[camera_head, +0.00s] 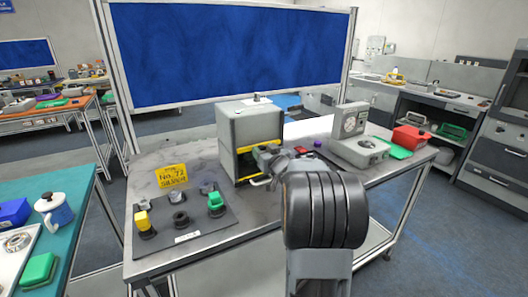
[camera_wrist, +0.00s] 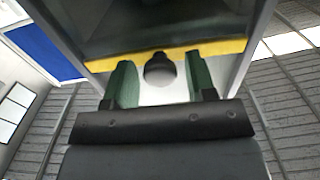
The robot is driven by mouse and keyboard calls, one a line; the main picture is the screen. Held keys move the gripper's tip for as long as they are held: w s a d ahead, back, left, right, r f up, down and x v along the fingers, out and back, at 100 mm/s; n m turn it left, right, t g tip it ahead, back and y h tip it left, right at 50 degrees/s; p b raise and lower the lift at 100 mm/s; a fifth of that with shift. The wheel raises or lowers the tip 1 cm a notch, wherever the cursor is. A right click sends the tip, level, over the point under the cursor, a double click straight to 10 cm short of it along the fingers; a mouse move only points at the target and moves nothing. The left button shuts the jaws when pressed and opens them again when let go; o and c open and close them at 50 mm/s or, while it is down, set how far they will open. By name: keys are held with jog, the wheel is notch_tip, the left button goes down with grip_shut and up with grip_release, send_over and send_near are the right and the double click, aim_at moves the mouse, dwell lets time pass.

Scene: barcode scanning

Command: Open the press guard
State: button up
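The press (camera_head: 238,128) is a grey box on the bench with a yellow-edged front opening. Yellow edging (camera_head: 260,145) runs across its front, and a yellow strip also crosses the wrist view (camera_wrist: 222,48) below a dark panel. I cannot tell which part is the guard or how far open it stands. My gripper (camera_head: 268,160) is at the press front, partly hidden by my arm. In the wrist view its two green fingers (camera_wrist: 160,85) are spread, with a dark round knob (camera_wrist: 160,68) between them. Gaps show on both sides of the knob.
A dark mat (camera_head: 190,232) with several small parts lies left on the bench, with a yellow sign (camera_head: 171,175) behind it. A grey scale-like device (camera_head: 358,148), green tray (camera_head: 398,151) and red box (camera_head: 411,138) stand to the right.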

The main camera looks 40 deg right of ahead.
grip_shut()
notch_tip(320, 180, up, 10)
jog(key=p, duration=0.8)
jog(key=shift+r, duration=0.2)
jog(key=shift+f, duration=0.15)
jog(key=shift+o, duration=0.9)
grip_release()
jog(key=shift+f, duration=0.1)
jog(key=shift+s, duration=0.1)
jog(key=s+a+b, duration=0.1)
jog(key=s+a, duration=0.1)
jog(key=s, duration=1.1)
jog(key=shift+s, duration=0.25)
